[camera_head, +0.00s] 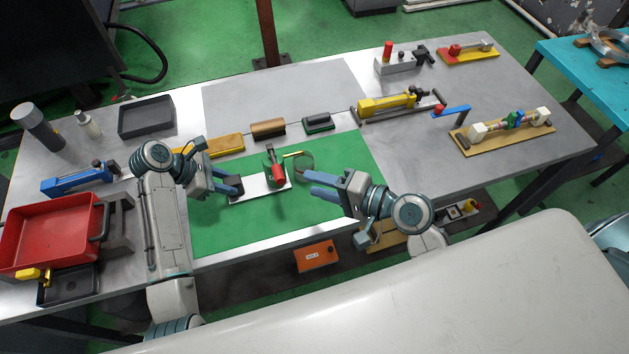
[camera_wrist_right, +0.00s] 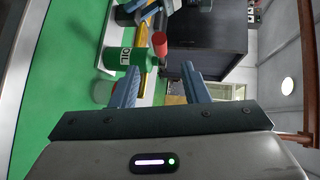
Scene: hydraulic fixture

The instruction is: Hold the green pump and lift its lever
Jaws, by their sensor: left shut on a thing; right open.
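The green pump (camera_head: 268,160) stands on a white base plate (camera_head: 262,186) on the green mat. A red-gripped lever (camera_head: 278,174) shows at its front. My left gripper (camera_head: 234,186) is shut at the left end of the base plate; its fingers partly hide that end. My right gripper (camera_head: 307,182) is open and empty, to the right of the pump, its fingers pointing left toward it. In the right wrist view, the green body marked OIL (camera_wrist_right: 118,57) and the red grip (camera_wrist_right: 159,44) lie beyond the open fingertips (camera_wrist_right: 158,70), apart from them.
A clear round container (camera_head: 304,161) stands right of the pump, close to my right fingers. The mat's front right is clear.

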